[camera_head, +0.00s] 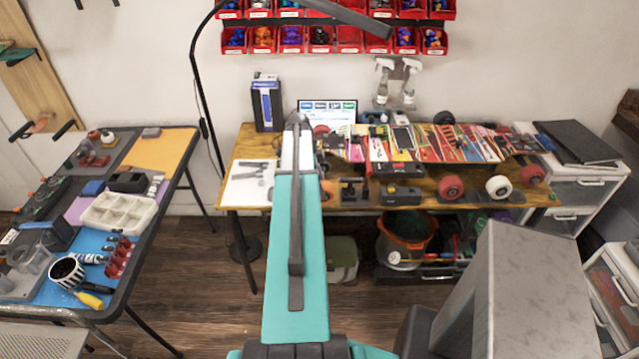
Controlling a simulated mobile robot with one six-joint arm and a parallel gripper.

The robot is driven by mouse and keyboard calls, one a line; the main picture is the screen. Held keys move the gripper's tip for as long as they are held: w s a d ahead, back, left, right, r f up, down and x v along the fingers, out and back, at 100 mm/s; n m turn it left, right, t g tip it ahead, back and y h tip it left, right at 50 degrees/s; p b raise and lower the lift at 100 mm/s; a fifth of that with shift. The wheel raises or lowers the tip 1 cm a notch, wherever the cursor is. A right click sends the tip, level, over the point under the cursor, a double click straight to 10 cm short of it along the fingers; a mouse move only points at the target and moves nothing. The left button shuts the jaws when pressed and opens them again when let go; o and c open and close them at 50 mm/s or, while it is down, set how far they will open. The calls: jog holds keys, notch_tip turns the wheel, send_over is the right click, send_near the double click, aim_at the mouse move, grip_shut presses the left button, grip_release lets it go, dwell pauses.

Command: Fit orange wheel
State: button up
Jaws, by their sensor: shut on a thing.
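My teal arm reaches forward over the workbench and covers part of its left side. My gripper does not show; the arm hides whatever is behind it. A skateboard-like deck (440,145) with a colourful striped pattern lies upside down on the workbench. An orange round piece (328,188), perhaps an orange wheel, peeks out just right of my arm, partly hidden. A red wheel (451,188), a white wheel (498,187) and an orange-red wheel (531,174) are along the front right. A black wheel (443,118) shows at the deck's back edge.
The wooden workbench (228,197) holds a paper sheet (249,180), a blue-black box (266,103) and a screen (330,109). A cluttered side table (168,150) stands left. A lamp pole (205,110) rises between them. White drawers (575,190) stand right; open floor lies between the tables.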

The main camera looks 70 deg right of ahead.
jog(key=shift+w+d+f+b, duration=0.15)
jog(key=shift+d+f, duration=0.2)
jog(key=shift+f, duration=0.3)
jog(key=shift+w+d+f+b, duration=0.15)
jog(key=shift+d+f, duration=0.2)
jog(key=shift+f, duration=0.3)
jog(key=shift+b, duration=0.3)
dwell(0.5)
jog(key=shift+d, duration=0.2)
dwell(0.4)
jog(key=shift+w+d, duration=0.2)
jog(key=shift+d, duration=0.15)
jog(key=shift+w+d+b, duration=0.1)
jog(key=shift+d+b, duration=0.1)
jog(key=shift+b, duration=0.2)
dwell(1.5)
jog(key=shift+w+d, duration=0.3)
jog(key=shift+d, duration=0.4)
jog(key=shift+w+d, duration=0.25)
jog(key=shift+d, duration=0.45)
jog(key=shift+d+b, duration=0.2)
jog(key=shift+b, duration=0.25)
dwell(1.0)
